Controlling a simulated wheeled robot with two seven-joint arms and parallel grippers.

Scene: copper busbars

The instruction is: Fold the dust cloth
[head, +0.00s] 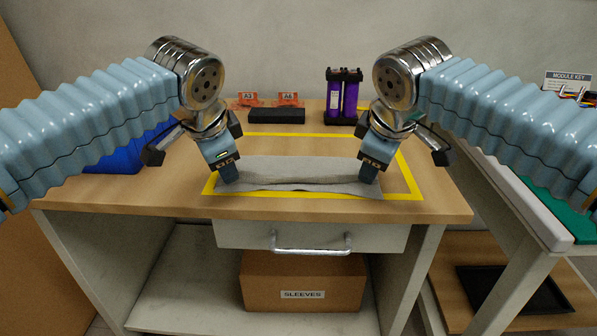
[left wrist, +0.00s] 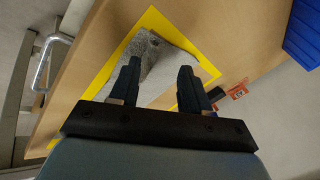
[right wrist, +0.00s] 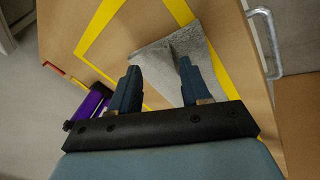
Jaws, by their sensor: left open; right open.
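The grey dust cloth (head: 300,172) lies near the front of the wooden table, inside a yellow taped outline. A fold or ridge runs across it from left to right, with a layer along the front edge. My left gripper (head: 228,178) is open at the cloth's left end, and my right gripper (head: 369,176) is open at its right end. The cloth also shows between the fingers in the left wrist view (left wrist: 160,62) and in the right wrist view (right wrist: 165,65), with a raised crease in each. Whether the fingertips touch the cloth I cannot tell.
Purple cylinders (head: 343,97) in a black holder, a black block (head: 276,116) and orange tagged pieces stand at the table's back. A blue bin (head: 120,155) is at the left. A drawer handle (head: 311,247) sticks out in front, above a box marked SLEEVES (head: 302,283).

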